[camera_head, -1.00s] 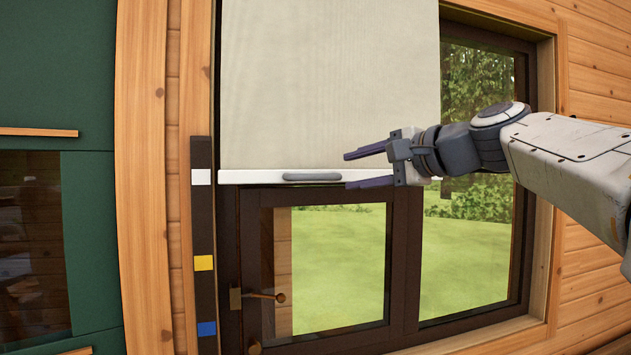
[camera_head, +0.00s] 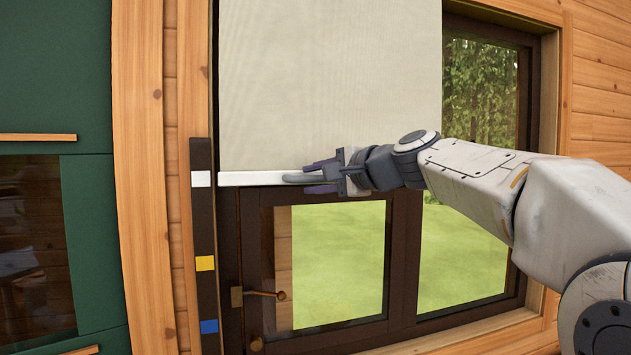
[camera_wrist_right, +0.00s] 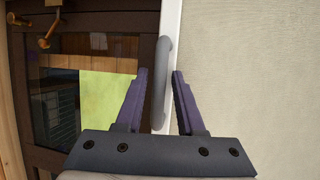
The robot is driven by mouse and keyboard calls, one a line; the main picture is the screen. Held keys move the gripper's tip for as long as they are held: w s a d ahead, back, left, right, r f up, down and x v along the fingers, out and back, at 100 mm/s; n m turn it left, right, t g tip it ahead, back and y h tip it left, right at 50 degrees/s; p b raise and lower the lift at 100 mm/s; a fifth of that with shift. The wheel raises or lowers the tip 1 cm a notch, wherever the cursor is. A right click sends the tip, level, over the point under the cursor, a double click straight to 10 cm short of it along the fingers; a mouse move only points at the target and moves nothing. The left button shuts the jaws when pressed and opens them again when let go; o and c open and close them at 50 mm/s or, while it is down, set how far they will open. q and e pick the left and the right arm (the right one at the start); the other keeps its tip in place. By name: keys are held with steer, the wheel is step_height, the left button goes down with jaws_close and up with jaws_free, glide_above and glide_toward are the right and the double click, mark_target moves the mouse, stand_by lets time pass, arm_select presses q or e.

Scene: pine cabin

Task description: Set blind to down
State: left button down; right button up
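The pale fabric blind (camera_head: 320,90) hangs over the upper part of the window. Its white bottom bar (camera_head: 250,179) is level with the white mark (camera_head: 201,179) on the dark strip at the left. A grey handle (camera_head: 299,178) sits on the bar. My right gripper (camera_head: 322,177) is at the handle, with one finger above it and one below. In the right wrist view the open fingers (camera_wrist_right: 158,98) stand on either side of the grey handle (camera_wrist_right: 162,75), with gaps visible. My left gripper is not in view.
The strip also carries a yellow mark (camera_head: 205,263) and a blue mark (camera_head: 209,326) lower down. A window latch (camera_head: 265,294) sticks out below the blind. A green cabinet (camera_head: 55,80) stands at the left.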

jaws_close()
steer(key=shift+d+r, duration=0.1)
steer(key=shift+r, duration=0.1)
stand_by(1.0)
